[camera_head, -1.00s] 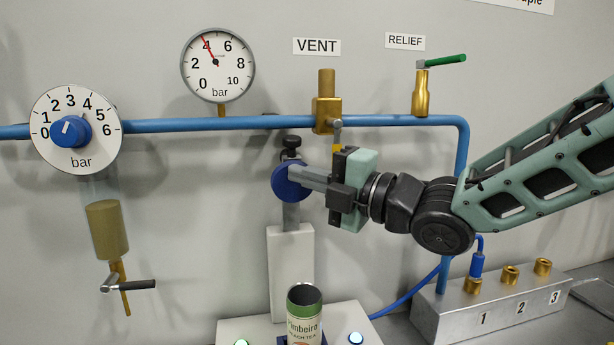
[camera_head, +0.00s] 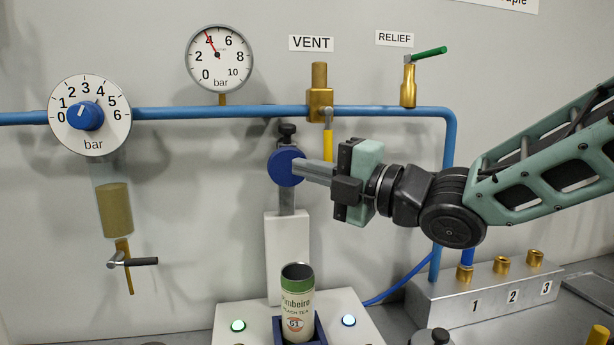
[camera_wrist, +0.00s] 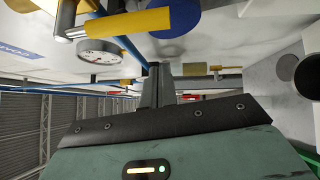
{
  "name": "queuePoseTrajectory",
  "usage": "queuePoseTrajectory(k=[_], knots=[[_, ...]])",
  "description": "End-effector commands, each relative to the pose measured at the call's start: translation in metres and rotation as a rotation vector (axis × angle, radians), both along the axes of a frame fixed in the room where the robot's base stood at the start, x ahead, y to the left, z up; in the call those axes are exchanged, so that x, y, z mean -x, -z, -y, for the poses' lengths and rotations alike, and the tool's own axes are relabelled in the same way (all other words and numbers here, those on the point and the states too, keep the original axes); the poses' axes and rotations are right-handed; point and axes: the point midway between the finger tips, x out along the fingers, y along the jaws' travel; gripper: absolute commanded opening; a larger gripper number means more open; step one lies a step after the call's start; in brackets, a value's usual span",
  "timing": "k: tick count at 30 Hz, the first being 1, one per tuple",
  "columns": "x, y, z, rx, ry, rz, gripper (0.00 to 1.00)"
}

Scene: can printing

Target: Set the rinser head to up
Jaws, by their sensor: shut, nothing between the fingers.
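The rinser head shows in the head view as a blue disc (camera_head: 286,167) on a grey upright bar. The bar rises from a white post (camera_head: 288,255), and a black knob (camera_head: 287,133) sits just above the disc. My gripper (camera_head: 303,170) is shut and empty. Its fingertips are at the right edge of the disc; I cannot tell whether they touch it. An open green-topped can (camera_head: 297,305) stands upright in a blue holder below the head.
A brass vent valve (camera_head: 320,100) with a yellow handle (camera_head: 328,147) hangs just above my gripper. A blue pipe (camera_head: 220,113) crosses the wall. The pressure gauge (camera_head: 220,58) and regulator knob (camera_head: 86,116) are left. A metal block (camera_head: 445,313) with brass ports stands at lower right.

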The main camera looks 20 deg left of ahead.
Motion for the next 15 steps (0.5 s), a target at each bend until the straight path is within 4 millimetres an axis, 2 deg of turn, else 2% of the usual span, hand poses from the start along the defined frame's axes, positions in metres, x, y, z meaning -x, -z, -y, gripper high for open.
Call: queuePoseTrajectory(k=[15], knots=[[0.017, 0.011, 0.075, 0.002, 0.003, 0.001, 0.00]])
